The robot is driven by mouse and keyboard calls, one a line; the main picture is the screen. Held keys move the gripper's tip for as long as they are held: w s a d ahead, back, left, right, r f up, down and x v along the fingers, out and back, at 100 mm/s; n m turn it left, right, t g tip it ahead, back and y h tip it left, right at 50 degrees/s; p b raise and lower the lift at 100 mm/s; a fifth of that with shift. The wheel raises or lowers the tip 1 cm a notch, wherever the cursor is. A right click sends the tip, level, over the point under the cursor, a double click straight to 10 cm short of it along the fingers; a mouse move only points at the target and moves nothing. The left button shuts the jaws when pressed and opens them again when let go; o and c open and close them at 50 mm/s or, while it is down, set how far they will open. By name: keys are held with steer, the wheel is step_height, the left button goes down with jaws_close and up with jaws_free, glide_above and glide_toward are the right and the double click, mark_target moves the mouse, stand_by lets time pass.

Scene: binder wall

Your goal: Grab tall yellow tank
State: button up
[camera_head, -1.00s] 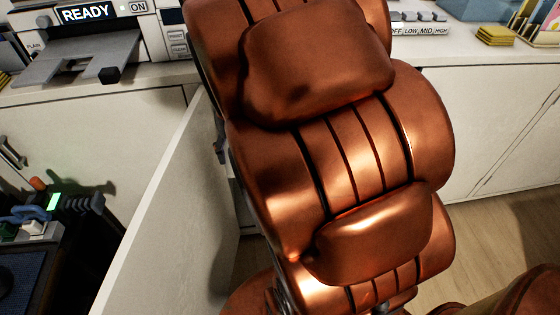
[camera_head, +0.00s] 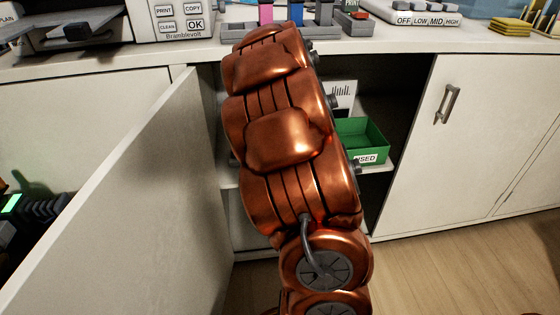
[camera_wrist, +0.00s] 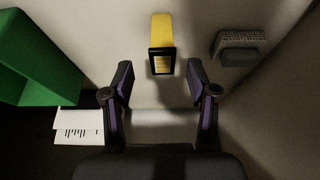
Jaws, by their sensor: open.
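A tall yellow tank (camera_wrist: 162,32) with a black-framed front end stands out ahead in the wrist view, near the top middle. My gripper (camera_wrist: 159,67) is open and empty, its two dark fingers spread to either side below the tank. The tank lies beyond the fingertips, in line with the gap between them, and does not appear gripped. In the head view my copper arm reaches into the open cabinet. It hides the tank, and my gripper is not visible there.
A green bin (camera_head: 362,140) labelled "USED" sits on the cabinet shelf; it also shows in the wrist view (camera_wrist: 45,55). A grey ridged object (camera_wrist: 240,47) is right of the tank. The open cabinet door (camera_head: 130,190) stands left of my arm. Pink and blue items stand on the counter.

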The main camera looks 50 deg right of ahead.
steer(key=x, duration=0.2)
steer(key=b+x, duration=0.1)
steer(key=x, duration=0.1)
steer(key=b+x, duration=0.1)
steer(key=x, duration=0.1)
steer(key=shift+w+d+f, duration=0.1)
steer(key=shift+w+f, duration=0.1)
steer(key=shift+w, duration=0.2)
steer(key=shift+c, duration=0.4)
jaws_close()
